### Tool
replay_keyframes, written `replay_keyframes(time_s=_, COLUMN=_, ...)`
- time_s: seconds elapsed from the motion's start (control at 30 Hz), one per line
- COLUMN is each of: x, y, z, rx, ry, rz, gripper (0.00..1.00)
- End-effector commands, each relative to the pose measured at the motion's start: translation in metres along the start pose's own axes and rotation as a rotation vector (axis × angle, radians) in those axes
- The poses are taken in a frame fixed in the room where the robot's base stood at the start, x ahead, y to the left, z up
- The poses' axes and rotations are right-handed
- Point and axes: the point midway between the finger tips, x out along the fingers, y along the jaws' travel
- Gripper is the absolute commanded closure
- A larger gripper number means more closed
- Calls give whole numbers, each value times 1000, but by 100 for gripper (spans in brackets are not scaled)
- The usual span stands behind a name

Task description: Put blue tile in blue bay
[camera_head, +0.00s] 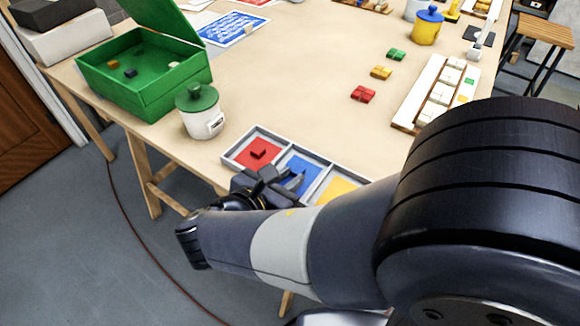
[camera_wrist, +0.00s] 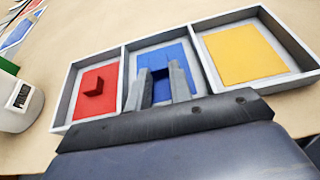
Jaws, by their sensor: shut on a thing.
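A grey-framed tray (camera_head: 240,141) has red, blue and yellow bays side by side. The blue bay (camera_wrist: 177,53) is the middle one in the wrist view and shows in the head view (camera_head: 305,167). My gripper (camera_wrist: 161,72) is over the blue bay, its fingers reaching into the view of it. It is shut on a small dark blue tile (camera_wrist: 161,90), which sits between the fingers. I cannot tell whether the tile touches the bay floor. In the head view my gripper (camera_head: 281,178) mostly hides the tile.
A red tile (camera_wrist: 93,87) lies in the red bay (camera_wrist: 104,74). The yellow bay (camera_wrist: 245,53) looks empty. A white jar with a green lid (camera_head: 201,113) stands beside the tray. Green (camera_head: 397,54), yellow (camera_head: 381,72) and red (camera_head: 363,94) tiles lie farther back.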

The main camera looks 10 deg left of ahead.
Motion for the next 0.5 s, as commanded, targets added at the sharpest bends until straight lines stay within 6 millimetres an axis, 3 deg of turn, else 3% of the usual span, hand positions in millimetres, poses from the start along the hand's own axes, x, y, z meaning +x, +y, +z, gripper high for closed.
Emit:
replay_keyframes(time_s=0.1, x=2, y=0, z=-4, rx=-2, ry=0, rz=0, gripper=100)
replay_keyframes(time_s=0.13, x=1, y=0, z=-3, rx=-1, ry=0, rz=0, gripper=78)
replay_keyframes(time_s=0.2, x=1, y=0, z=-3, rx=-1, ry=0, rz=0, gripper=72)
replay_keyframes(time_s=0.37, x=1, y=0, z=-3, rx=-1, ry=0, rz=0, gripper=59)
replay_keyframes(time_s=0.5, x=1, y=0, z=-3, rx=-1, ry=0, rz=0, gripper=58)
